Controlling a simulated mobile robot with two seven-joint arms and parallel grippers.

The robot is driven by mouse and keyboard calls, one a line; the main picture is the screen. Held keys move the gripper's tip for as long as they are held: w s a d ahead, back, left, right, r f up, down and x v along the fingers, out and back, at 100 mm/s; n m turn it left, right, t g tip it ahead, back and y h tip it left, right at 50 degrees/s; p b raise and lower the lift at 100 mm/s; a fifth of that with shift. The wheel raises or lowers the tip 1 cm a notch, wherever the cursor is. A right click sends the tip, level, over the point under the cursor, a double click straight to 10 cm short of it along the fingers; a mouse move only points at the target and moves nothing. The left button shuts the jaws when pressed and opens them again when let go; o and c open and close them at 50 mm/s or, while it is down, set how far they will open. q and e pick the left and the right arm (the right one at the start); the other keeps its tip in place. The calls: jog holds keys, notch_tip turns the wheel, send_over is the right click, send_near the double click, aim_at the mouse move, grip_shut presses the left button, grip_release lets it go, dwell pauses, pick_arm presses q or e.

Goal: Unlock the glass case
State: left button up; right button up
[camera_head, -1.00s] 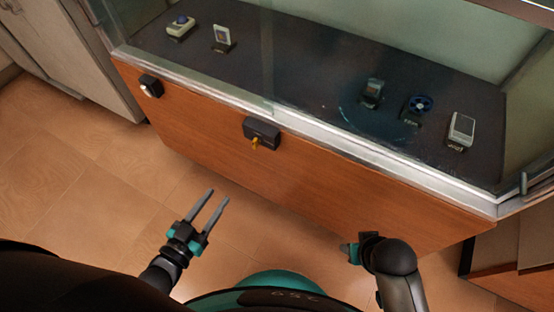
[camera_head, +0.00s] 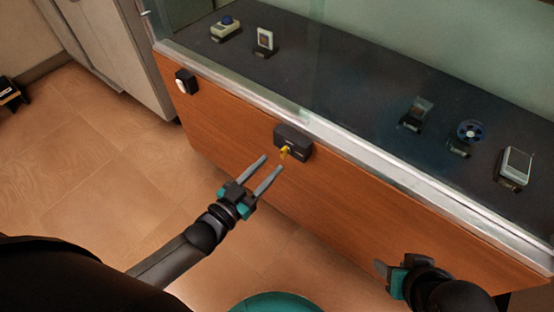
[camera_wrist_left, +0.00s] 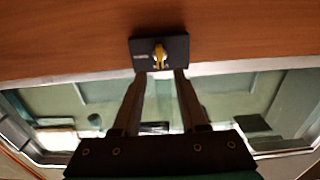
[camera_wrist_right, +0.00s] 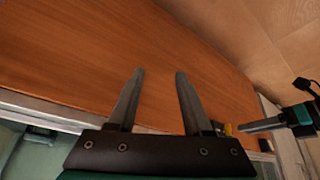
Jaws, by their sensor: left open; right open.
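The glass case has a wooden front panel (camera_head: 345,195) with a black lock box (camera_head: 293,142) near its top edge. A yellow key (camera_head: 285,152) sticks out of the lock. My left gripper (camera_head: 267,165) is open and empty, just short of the key, with its fingers pointing at the lock. In the left wrist view the lock box (camera_wrist_left: 145,50) and key (camera_wrist_left: 159,56) lie just beyond and between the open fingertips. My right gripper (camera_wrist_right: 158,75) is open and empty before the wooden panel, low on the right; in the head view its fingers are partly hidden.
A black box with a white knob (camera_head: 183,84) is on the panel's left end. Several small exhibits, including a blue reel (camera_head: 469,131), stand inside behind the glass. A grey cabinet (camera_head: 115,55) stands left. The floor (camera_head: 90,170) at left is mostly clear.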

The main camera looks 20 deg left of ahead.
aim_at(282, 153)
pick_arm(q)
jog(key=x, duration=0.2)
jog(key=shift+w+d+b, duration=0.1)
jog(key=shift+w+b, duration=0.15)
jog(key=shift+b, duration=0.05)
jog(key=shift+b+x, duration=0.3)
jog(key=shift+x, duration=0.55)
pick_arm(e)
jog(key=shift+w+a+f+t+y, duration=0.15)
jog(key=shift+w+a+t+y, duration=0.15)
jog(key=shift+w+a+t, duration=0.4)
jog(key=shift+w+a+f+t+y, duration=0.1)
jog(key=shift+w+a+t+y, duration=0.2)
jog(key=shift+w+a+t, duration=0.35)
jog(key=shift+a, duration=0.2)
pick_arm(q)
grip_shut()
